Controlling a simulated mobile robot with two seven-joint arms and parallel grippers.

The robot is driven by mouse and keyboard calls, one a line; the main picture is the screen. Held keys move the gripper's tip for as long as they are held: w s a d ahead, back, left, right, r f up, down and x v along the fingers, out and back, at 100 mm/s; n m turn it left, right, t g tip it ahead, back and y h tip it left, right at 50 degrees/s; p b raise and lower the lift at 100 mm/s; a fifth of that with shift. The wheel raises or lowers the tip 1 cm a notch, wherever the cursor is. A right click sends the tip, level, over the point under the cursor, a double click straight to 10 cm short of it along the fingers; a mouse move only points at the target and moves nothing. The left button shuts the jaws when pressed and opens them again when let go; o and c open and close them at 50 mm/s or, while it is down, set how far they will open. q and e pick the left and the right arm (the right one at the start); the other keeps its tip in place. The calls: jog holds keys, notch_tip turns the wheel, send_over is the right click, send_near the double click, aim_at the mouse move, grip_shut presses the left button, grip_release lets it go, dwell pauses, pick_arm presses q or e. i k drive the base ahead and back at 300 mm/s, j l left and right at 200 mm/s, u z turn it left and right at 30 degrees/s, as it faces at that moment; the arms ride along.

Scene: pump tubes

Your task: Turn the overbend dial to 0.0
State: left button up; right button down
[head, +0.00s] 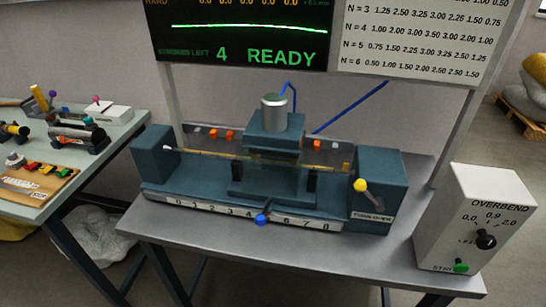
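The overbend dial (486,239) is a round black knob on the front of a white box (457,215) at the right end of the grey table. The word OVERBEND is printed above it, with the marks 0.0, 0.9 and 2.0 around it. The picture is too small to tell which mark the knob points to. A green button (461,266) sits below the knob, with partly hidden lettering beside it. Neither of my grippers is in view, and nothing touches the dial.
A blue-green bending machine (270,190) with a yellow-knobbed lever (361,185) and a blue knob (261,220) fills the middle of the table (180,241). A screen (240,40) above reads READY. A side bench (110,124) with tools stands left.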

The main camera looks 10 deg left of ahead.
aim_at(485, 241)
jog(key=z, duration=0.35)
jog(key=k+l+z, duration=0.1)
jog(key=z, duration=0.25)
jog(key=l+z, duration=0.2)
jog(key=z, duration=0.15)
jog(key=i+j+z, duration=0.2)
jog(key=k+j, duration=0.05)
jog(key=j, duration=0.05)
